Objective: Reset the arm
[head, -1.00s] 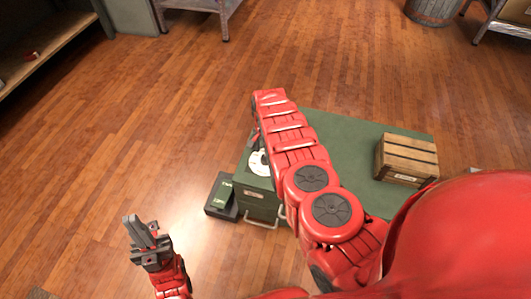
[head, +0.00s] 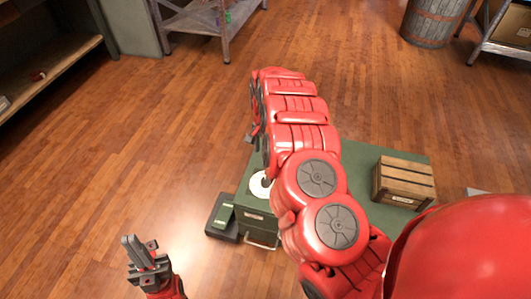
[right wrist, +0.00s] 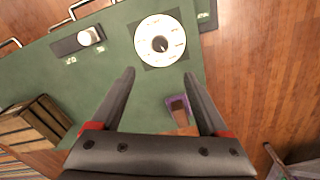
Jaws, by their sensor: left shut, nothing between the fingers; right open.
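My left gripper (head: 137,245) is at the lower left of the head view, shut and empty, above the wooden floor. My red right arm (head: 300,140) reaches up the middle of the head view over the green cabinet (head: 360,160).
A wooden crate (head: 403,180) stands on the cabinet's right. In the right wrist view, a white round object (right wrist: 88,37) and a small purple item (right wrist: 178,106) are on the top. A dark box (head: 222,217) sits left of the cabinet. Floor at left is clear.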

